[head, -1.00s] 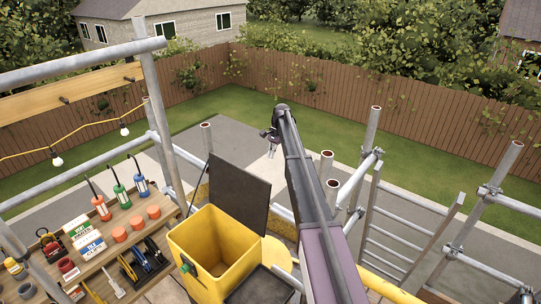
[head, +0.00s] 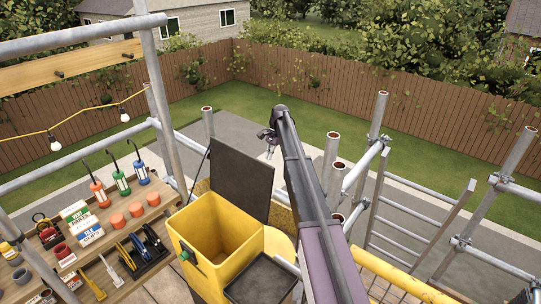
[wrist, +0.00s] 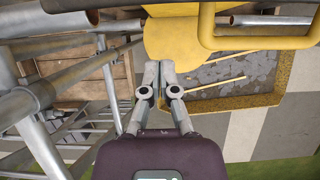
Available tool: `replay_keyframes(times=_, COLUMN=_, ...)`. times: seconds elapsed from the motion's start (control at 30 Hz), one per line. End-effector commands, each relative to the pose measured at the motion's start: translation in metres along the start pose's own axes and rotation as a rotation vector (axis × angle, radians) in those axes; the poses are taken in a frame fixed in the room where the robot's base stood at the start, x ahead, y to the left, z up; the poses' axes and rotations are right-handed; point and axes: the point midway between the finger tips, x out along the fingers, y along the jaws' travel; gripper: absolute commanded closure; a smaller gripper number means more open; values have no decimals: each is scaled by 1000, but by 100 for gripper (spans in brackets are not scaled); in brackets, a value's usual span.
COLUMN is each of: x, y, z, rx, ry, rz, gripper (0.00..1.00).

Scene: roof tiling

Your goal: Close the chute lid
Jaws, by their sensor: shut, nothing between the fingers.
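The chute is a yellow, open-topped box (head: 187,217) in front of me in the head view. Its dark flat lid (head: 240,180) stands open, raised nearly upright at the far side of the box. My gripper (head: 270,148) is beyond the lid and a little to its right, higher in the picture, at the end of my outstretched arm. In the wrist view its two fingers (wrist: 158,72) are together and empty. They overlap a rounded yellow part (wrist: 170,40) in that picture; I cannot tell whether they touch it. The dark lid is not clear in the wrist view.
A dark square panel (head: 262,281) lies beside the box. Scaffold tubes and a ladder (head: 412,210) stand to the right. In the wrist view, a yellow-rimmed skip (wrist: 250,100) of rubble lies below.

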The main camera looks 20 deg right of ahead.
Motion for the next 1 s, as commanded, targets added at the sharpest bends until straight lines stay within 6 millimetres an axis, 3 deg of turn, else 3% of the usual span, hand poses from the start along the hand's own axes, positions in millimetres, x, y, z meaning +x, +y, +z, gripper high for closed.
replay_keyframes(times=0.1, x=2, y=1, z=20, rx=-2, ry=-1, rz=1, gripper=100)
replay_keyframes(times=0.3, x=6, y=0, z=33, rx=-1, ry=0, rz=0, gripper=100)
replay_keyframes(times=1.0, x=9, y=-3, z=43, rx=-5, ry=16, rz=3, gripper=100)
